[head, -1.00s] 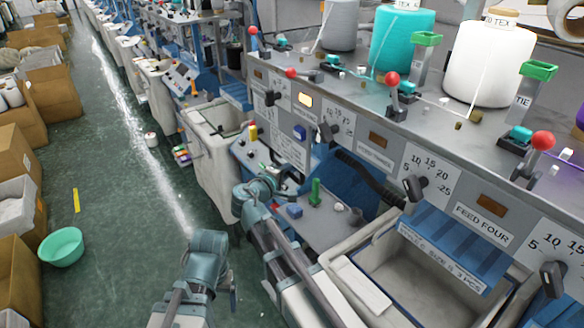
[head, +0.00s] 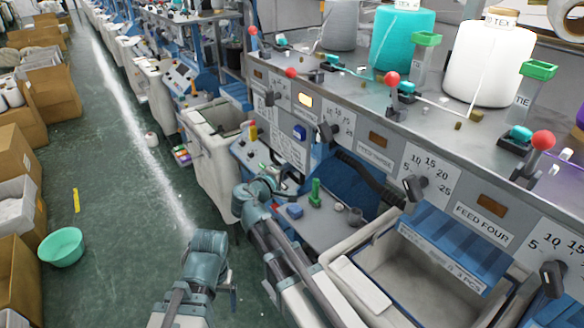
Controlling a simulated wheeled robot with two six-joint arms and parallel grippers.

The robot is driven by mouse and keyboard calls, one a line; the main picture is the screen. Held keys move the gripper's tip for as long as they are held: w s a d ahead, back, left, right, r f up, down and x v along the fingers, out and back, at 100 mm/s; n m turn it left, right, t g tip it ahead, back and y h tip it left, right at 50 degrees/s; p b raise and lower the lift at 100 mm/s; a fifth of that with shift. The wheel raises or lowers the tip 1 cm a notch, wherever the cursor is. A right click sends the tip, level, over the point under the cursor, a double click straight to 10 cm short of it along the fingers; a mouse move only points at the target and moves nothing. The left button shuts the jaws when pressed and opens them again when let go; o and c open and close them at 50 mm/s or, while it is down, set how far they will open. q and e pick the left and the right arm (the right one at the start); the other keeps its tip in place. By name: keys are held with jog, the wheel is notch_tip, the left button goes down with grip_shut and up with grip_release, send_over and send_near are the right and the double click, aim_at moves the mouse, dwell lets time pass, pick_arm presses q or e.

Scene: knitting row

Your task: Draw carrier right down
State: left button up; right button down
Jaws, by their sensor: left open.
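The grey machine top (head: 460,125) runs along the right side of the head view. Small teal blocks and levers with red balls stand on it, among them a red-balled lever (head: 543,140) at the right and another (head: 392,80) further back. I cannot tell which part is the carrier. My left gripper (head: 233,291) is low in the view, beside my arm's bent joint and over the floor. It is small and partly hidden, open and empty, well apart from the machine top. My right arm is folded in front of the machine, and its gripper does not show.
A teal cone (head: 403,42) and a white cone (head: 490,65) stand on the machine top near green-topped posts. A pale bin (head: 350,285) sits below the dial panel.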

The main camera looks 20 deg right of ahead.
jog(key=shift+f, duration=0.2)
notch_tip(320, 180, down, 40)
jog(key=b, duration=4)
jog(key=shift+s, duration=0.2)
jog(key=c, duration=0.9)
grip_release()
jog(key=shift+f, duration=0.1)
jog(key=shift+o, duration=0.4)
jog(key=shift+w, duration=0.1)
